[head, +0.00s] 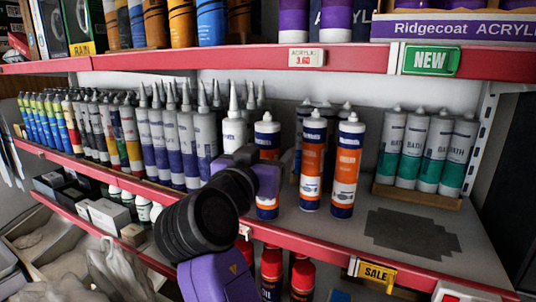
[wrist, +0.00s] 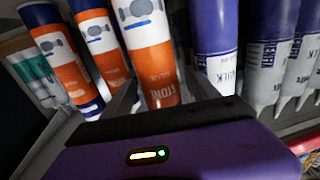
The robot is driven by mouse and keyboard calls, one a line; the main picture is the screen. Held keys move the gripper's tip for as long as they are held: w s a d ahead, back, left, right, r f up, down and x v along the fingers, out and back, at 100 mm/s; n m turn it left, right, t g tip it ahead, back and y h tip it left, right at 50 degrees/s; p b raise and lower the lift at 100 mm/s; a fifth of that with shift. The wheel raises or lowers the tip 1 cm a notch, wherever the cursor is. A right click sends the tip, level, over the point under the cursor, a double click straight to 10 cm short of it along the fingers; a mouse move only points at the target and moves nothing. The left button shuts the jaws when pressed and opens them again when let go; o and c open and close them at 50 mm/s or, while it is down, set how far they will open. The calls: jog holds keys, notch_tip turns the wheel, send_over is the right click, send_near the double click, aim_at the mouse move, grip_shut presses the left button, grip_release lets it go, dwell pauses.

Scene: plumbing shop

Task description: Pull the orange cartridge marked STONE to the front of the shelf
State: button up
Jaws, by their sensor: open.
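My gripper (head: 263,172) is purple and reaches in at shelf height. Its fingers (wrist: 160,98) are open, one on each side of the STONE cartridge's lower part in the wrist view. I cannot tell whether either finger touches it.
Two more orange cartridges (head: 313,160) (head: 346,165) stand close on the right. White-and-purple cartridges (head: 206,140) crowd the left. BATH cartridges (head: 437,155) stand in a tray farther right. A bare dark patch (head: 410,232) lies right of the orange ones. The upper shelf edge (head: 240,60) overhangs.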

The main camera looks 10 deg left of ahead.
jog(key=b+v, duration=0.1)
jog(key=v, duration=0.6)
jog(key=shift+s, duration=0.3)
